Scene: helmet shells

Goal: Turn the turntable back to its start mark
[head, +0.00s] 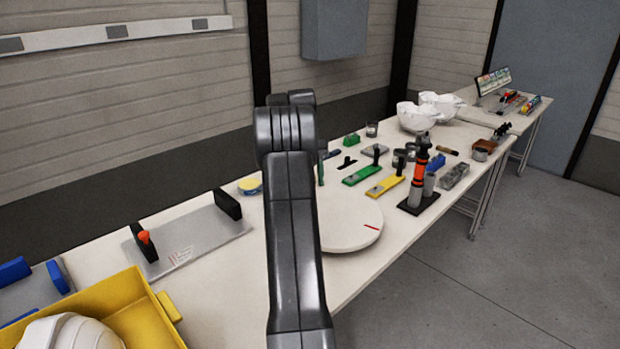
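The turntable (345,214) is a white round disc on the bench, with a short red mark (371,227) near its right front rim. My own dark grey arm stands in front of it and hides its left part. A thin green upright piece shows just right of the arm at the disc's back edge; I cannot tell what it belongs to. My gripper is not visible, so its place relative to the disc cannot be told. No separate start mark on the bench can be made out.
A grey plate fixture (190,238) with black blocks lies to the left, and a yellow bin (130,300) with a white shell at lower left. White shells (418,117) sit farther back.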

